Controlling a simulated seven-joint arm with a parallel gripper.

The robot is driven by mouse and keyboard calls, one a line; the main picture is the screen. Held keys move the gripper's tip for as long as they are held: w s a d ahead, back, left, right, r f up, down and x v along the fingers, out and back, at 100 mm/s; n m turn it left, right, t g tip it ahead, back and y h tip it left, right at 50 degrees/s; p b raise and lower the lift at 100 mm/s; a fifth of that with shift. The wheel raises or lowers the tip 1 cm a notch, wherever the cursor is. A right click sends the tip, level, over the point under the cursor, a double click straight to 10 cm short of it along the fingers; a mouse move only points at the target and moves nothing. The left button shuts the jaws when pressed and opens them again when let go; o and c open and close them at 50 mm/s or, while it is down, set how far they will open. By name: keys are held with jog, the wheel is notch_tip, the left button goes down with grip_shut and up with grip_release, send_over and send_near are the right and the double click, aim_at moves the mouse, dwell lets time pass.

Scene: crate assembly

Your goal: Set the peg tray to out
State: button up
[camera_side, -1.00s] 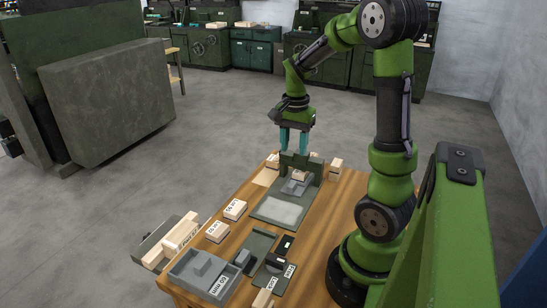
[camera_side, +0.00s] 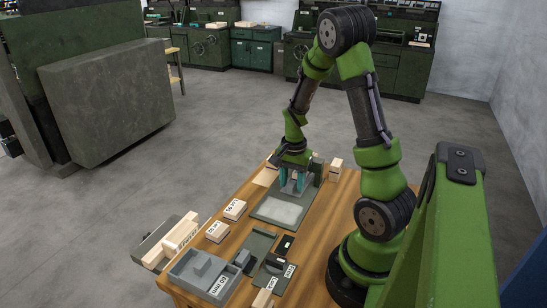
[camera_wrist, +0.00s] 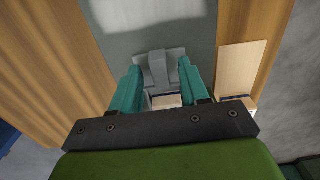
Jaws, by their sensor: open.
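My gripper (camera_side: 293,188) is open and low over the far end of a grey-green plate (camera_side: 262,215). In the wrist view my gripper (camera_wrist: 158,72) has its teal fingers on either side of a small grey stepped part (camera_wrist: 160,66), with a pale block (camera_wrist: 166,100) behind it. I cannot tell whether the fingers touch the part. No part is readably labelled as the peg tray. A flat green tray (camera_side: 262,238) with dark fittings lies nearer the side camera, with small white labels (camera_side: 290,270) beside it that are too small to read surely.
A grey open box (camera_side: 190,272) stands at the table's near left corner. Labelled pale blocks (camera_side: 235,209) line the left edge. Another pale block (camera_side: 336,169) stands right of my gripper. Bare wood (camera_side: 325,215) lies between the plate and my base.

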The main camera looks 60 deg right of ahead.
grip_shut()
jog(key=a, duration=1.1)
jog(key=shift+a, duration=0.3)
grip_release()
notch_tip(320, 180, up, 17)
dwell(0.5)
